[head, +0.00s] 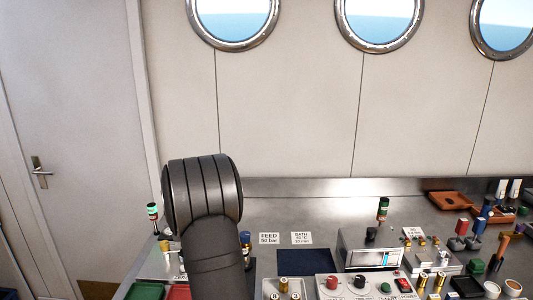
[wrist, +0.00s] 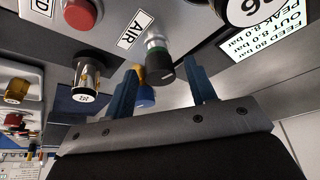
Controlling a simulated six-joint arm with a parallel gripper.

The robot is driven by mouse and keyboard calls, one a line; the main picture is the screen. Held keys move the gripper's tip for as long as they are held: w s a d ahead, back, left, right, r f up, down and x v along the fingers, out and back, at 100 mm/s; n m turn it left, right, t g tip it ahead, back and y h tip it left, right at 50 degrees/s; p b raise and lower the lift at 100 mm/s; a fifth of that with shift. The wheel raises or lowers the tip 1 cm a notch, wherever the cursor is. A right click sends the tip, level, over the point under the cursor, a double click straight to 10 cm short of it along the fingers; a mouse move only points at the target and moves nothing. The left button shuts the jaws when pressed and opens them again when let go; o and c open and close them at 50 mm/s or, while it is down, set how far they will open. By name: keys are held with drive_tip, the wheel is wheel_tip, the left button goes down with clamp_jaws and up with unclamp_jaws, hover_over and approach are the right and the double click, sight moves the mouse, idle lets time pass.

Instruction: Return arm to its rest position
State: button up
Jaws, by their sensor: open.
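My gripper (wrist: 163,72) is open in the wrist view, its two blue fingers apart with nothing held between them. A black knob with a green collar (wrist: 159,62) shows between and beyond the fingertips, by an AIR label (wrist: 136,29). I cannot tell how far the fingertips are from it. A brass part with a blue end (wrist: 143,95) shows beside the left finger, partly hidden. In the head view my dark arm rises at the left of the bench and hides part of the panel behind it; the fingers cannot be clearly made out there.
A metal bench (head: 270,210) carries fittings, labels and a control box with a red button (head: 332,282). An orange tray (head: 450,199) and small parts crowd the right. The wall above is clear below the portholes (head: 380,20).

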drive_tip(key=shift+a+m+g, duration=0.1)
drive_tip(key=shift+m+g, duration=0.2)
drive_tip(key=shift+m, duration=0.5)
drive_tip(key=o, duration=0.5)
drive_tip(key=shift+w+r, duration=0.1)
drive_tip(key=shift+r, duration=0.1)
drive_tip(key=o, duration=0.6)
drive_tip(key=r+n, duration=0.1)
drive_tip(key=r, duration=0.1)
drive_tip(key=r+n, duration=0.1)
drive_tip(key=r, duration=0.1)
drive_tip(key=w+d+r+n, duration=0.1)
drive_tip(key=r, duration=0.1)
drive_tip(key=shift+h, duration=0.4)
wheel_tip(320, 180, up, 10)
drive_tip(key=d+n, duration=0.2)
drive_tip(key=n, duration=0.4)
drive_tip(key=shift+g, duration=0.4)
drive_tip(key=x, duration=0.9)
drive_tip(key=shift+s+d+f, duration=0.15)
drive_tip(key=shift+s+f, duration=0.05)
drive_tip(key=shift+s, duration=0.05)
